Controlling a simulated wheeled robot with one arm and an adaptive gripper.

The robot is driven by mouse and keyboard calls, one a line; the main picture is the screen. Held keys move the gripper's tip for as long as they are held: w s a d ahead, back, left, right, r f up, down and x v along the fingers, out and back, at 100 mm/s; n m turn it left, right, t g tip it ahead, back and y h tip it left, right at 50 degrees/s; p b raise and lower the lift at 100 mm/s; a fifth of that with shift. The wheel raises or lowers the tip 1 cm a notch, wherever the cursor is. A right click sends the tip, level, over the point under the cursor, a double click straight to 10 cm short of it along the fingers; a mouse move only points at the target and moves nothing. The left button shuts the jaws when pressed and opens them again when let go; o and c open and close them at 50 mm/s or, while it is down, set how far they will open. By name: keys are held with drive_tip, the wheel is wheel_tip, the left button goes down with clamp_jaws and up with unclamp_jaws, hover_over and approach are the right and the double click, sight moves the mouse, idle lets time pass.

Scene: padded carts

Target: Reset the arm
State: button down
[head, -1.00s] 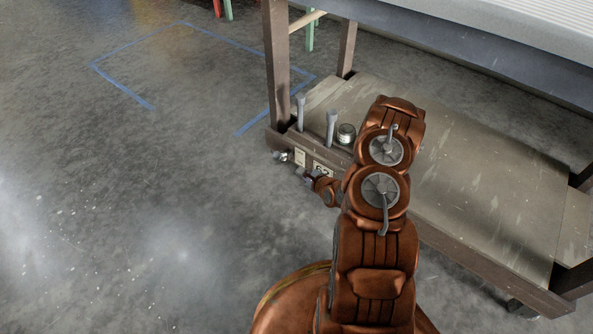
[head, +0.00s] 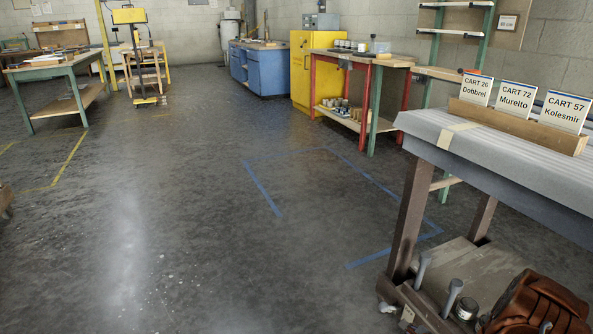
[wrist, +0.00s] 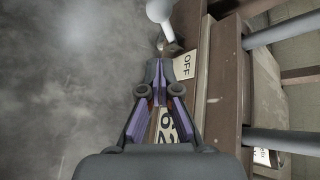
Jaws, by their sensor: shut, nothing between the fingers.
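In the wrist view my gripper (wrist: 159,80) is shut with nothing held. Its fingers, with purple inner parts, meet in front of the brown edge of the cart's lower deck. Beyond the tips are an "OFF" label (wrist: 185,66) and a grey round-ended lever (wrist: 160,12). A numbered plate (wrist: 165,126) shows partly between the fingers. Whether the tips touch anything I cannot tell.
The cart has a grey padded top (head: 455,132) and a brown leg (head: 411,215). Two grey levers (head: 453,297) and a small jar (head: 466,309) stand on its lower deck. Three cart signs (head: 515,97) stand on top. The floor (head: 170,225) to the left is clear, with blue tape marks.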

drive_tip(key=s+a+r+n+g+h+p, duration=0.1)
drive_tip(key=s+a+r+n+g+p, duration=0.3)
drive_tip(key=r, duration=0.9)
drive_tip(key=s+a+r+n+g+p, duration=0.1)
drive_tip(key=r+n+p, duration=0.55)
drive_tip(key=r, duration=0.65)
drive_tip(key=s+a+r+n+g+h+p, duration=0.1)
drive_tip(key=s+a+r+n+g+p, duration=0.2)
drive_tip(key=r+p, duration=0.65)
drive_tip(key=s+a+r+n+g+p, duration=0.2)
drive_tip(key=s+a+r+n+p, duration=0.1)
drive_tip(key=s+r, duration=0.7)
drive_tip(key=s+a+r+n+g+p, duration=0.1)
drive_tip(key=s+a+r+n+p, duration=0.3)
drive_tip(key=s+r, duration=0.7)
drive_tip(key=s+a+r+n+g+p, duration=0.2)
drive_tip(key=s+a+r+n+p, duration=0.2)
drive_tip(key=s+r+p, duration=0.3)
drive_tip(key=s+r+n, duration=0.1)
drive_tip(key=s+r, duration=0.3)
drive_tip(key=r, duration=0.5)
drive_tip(key=shift+a+r+g+y+p, duration=0.2)
drive_tip(key=shift+a+g+y+p, duration=0.05)
drive_tip(key=shift+g+y+p, duration=0.05)
drive_tip(key=shift+d, duration=0.15)
